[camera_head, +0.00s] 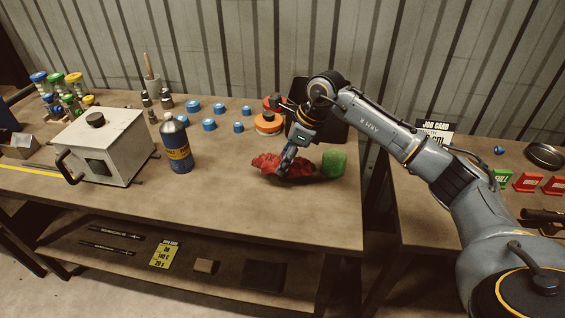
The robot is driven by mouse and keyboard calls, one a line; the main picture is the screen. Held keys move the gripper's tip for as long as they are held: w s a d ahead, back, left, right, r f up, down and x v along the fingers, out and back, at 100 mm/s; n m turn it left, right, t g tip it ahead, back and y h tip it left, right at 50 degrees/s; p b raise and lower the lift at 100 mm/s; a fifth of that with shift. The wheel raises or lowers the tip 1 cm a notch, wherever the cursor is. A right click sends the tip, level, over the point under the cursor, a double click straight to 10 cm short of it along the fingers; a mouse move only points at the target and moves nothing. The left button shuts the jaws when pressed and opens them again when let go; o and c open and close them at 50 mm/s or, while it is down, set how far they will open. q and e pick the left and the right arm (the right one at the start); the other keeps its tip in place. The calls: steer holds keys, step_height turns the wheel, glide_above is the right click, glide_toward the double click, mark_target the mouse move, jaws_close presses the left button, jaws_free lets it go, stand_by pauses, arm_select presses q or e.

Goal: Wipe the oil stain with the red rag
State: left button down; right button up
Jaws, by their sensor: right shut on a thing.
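The red rag (268,163) lies crumpled on the right part of the workbench (220,205). My right gripper (284,170) points down at the rag, with its fingers shut on it. The rag is at the bench surface; I cannot tell whether it is slightly lifted. A green thing (332,163), perhaps another rag, sits just right of the red rag. No oil stain can be made out; the rag and gripper may cover it. My left gripper is not in view.
A blue bottle (176,145) and a white box machine (104,145) stand to the left. Several blue rings (209,125) and an orange disc (268,123) lie behind. The front middle of the bench is clear. A second table (420,220) stands right, past a gap.

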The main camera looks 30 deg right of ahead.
steer(key=shift+d+r+p, duration=0.2)
steer(key=shift+r+p, duration=0.2)
steer(key=shift+r, duration=0.6)
steer(key=shift+a+r, duration=0.2)
steer(key=shift+r, duration=0.2)
